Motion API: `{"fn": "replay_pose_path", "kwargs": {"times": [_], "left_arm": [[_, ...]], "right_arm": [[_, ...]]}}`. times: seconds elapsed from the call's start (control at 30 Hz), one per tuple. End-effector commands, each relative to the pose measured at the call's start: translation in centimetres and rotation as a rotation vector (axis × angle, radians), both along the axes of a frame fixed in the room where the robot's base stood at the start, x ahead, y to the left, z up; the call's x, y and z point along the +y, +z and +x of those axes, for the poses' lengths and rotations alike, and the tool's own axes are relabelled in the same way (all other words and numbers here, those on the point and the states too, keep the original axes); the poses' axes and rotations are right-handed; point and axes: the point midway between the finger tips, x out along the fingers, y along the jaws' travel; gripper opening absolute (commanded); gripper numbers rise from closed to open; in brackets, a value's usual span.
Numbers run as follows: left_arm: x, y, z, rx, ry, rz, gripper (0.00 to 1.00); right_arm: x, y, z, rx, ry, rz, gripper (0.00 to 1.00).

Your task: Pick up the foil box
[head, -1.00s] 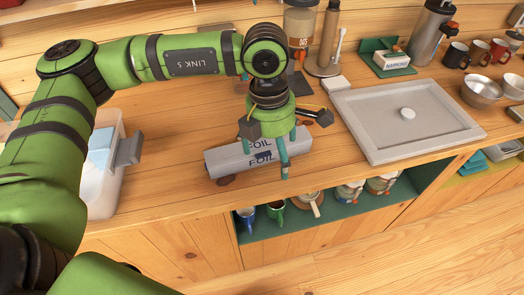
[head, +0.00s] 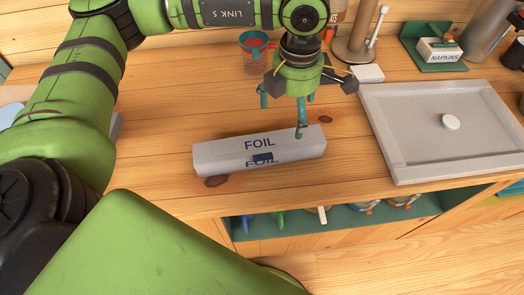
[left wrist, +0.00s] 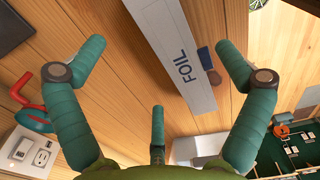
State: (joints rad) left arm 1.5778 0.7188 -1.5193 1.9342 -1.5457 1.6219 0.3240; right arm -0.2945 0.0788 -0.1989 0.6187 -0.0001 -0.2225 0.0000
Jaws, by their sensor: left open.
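The foil box (head: 262,150) is a long grey-white carton marked FOIL. It lies flat on the wooden counter, in front of and below my left gripper. My left gripper (head: 283,116) has its teal fingers spread and holds nothing. In the head view one finger overlaps the box's back edge near its right end; I cannot tell whether it touches. In the left wrist view the foil box (left wrist: 181,60) passes between the spread fingers of my left gripper (left wrist: 160,48), nearer the right-hand finger. My right gripper is not in view.
A grey tray (head: 378,102) with a raised rim lies to the box's right. An open shelf (head: 340,220) is below the counter's front edge.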

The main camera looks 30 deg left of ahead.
Motion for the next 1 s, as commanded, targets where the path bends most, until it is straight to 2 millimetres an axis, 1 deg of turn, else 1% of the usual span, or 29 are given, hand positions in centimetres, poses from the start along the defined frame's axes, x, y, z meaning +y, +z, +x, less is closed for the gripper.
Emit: {"fn": "replay_pose_path", "kwargs": {"times": [0.03,0.1,0.2,0.27,0.37,0.5,0.57,0.7,0.8,0.9,1.0], "left_arm": [[0.0,-2.0,0.0,0.000,0.000,0.000,1.00],[0.0,-3.1,0.0,-0.001,0.000,-0.001,1.00],[0.0,-4.2,0.0,-0.001,0.000,-0.001,1.00],[0.0,-4.4,0.0,-0.001,0.000,-0.001,1.00],[0.0,-4.9,0.0,0.001,0.001,0.000,1.00],[0.1,-6.1,0.0,0.002,0.001,0.001,1.00],[0.1,-6.7,-0.1,0.003,0.001,0.001,1.00],[0.3,-8.7,-0.1,0.005,0.001,0.001,1.00],[0.3,-10.3,-0.1,0.003,0.000,0.001,1.00],[0.3,-11.1,0.0,0.000,0.001,0.000,1.00],[0.3,-11.3,0.1,-0.001,0.001,0.001,1.00]], "right_arm": [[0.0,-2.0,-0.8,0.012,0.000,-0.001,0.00],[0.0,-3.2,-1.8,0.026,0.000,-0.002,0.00],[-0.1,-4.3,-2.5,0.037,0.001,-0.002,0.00],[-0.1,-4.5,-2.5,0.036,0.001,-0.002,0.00],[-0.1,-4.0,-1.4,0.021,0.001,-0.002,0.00],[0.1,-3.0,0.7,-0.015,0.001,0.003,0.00],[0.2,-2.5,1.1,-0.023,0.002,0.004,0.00],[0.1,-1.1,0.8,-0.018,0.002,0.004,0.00],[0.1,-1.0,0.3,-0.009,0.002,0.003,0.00],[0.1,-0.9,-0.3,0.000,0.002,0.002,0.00],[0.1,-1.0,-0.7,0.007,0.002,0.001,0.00]]}}
